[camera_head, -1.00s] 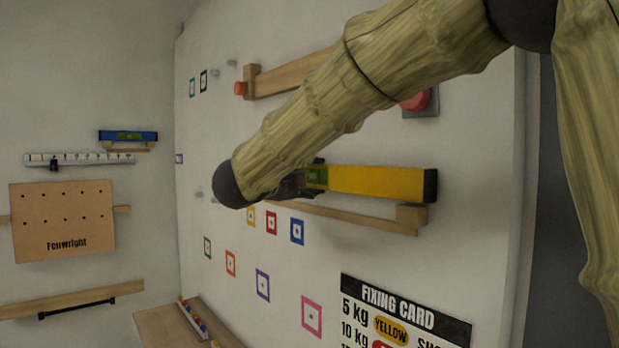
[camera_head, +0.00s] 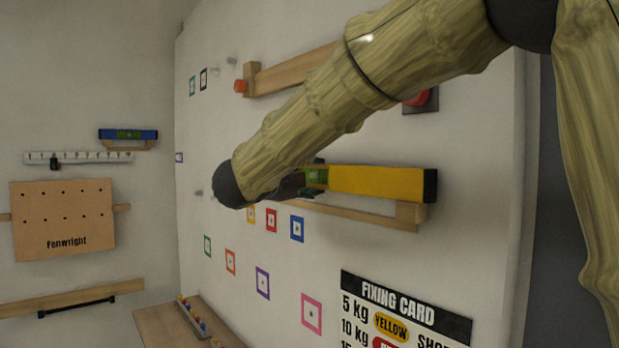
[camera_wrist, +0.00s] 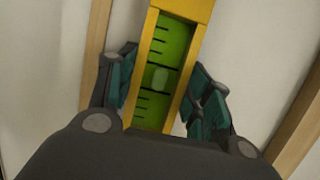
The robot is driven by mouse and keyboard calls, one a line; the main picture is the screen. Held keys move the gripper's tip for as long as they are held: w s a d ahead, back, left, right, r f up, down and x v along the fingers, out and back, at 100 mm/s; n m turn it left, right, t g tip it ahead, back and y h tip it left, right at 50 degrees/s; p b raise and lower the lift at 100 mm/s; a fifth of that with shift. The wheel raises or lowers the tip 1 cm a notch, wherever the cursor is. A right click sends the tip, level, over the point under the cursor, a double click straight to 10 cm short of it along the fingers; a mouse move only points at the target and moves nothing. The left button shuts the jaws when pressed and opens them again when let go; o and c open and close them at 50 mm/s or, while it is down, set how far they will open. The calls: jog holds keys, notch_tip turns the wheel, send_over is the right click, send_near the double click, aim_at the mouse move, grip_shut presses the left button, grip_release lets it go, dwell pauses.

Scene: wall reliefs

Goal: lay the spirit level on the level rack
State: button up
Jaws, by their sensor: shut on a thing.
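The spirit level (camera_head: 385,183) is a yellow bar with a green vial window and a black end cap. It is roughly horizontal in the head view, in front of the panel. My gripper (camera_wrist: 163,88) is shut around its green vial section (camera_wrist: 165,65); the head view shows the gripper (camera_head: 304,180) partly hidden behind my arm. A wooden rail with an end block, apparently the level rack (camera_head: 360,216), is fixed to the panel just below the level. The level's right end overlaps the end block in the picture; I cannot tell whether they touch. My arm hides the level's left part.
Another wooden rail (camera_head: 290,75) is above, partly behind my arm. A red button (camera_head: 418,98) is at its right. Coloured square markers and a fixing card (camera_head: 405,310) are below. A blue level (camera_head: 128,135) sits on the left wall, above a pegboard (camera_head: 62,218).

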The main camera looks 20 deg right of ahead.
jog(key=o, duration=1.2)
jog(key=shift+f, duration=0.1)
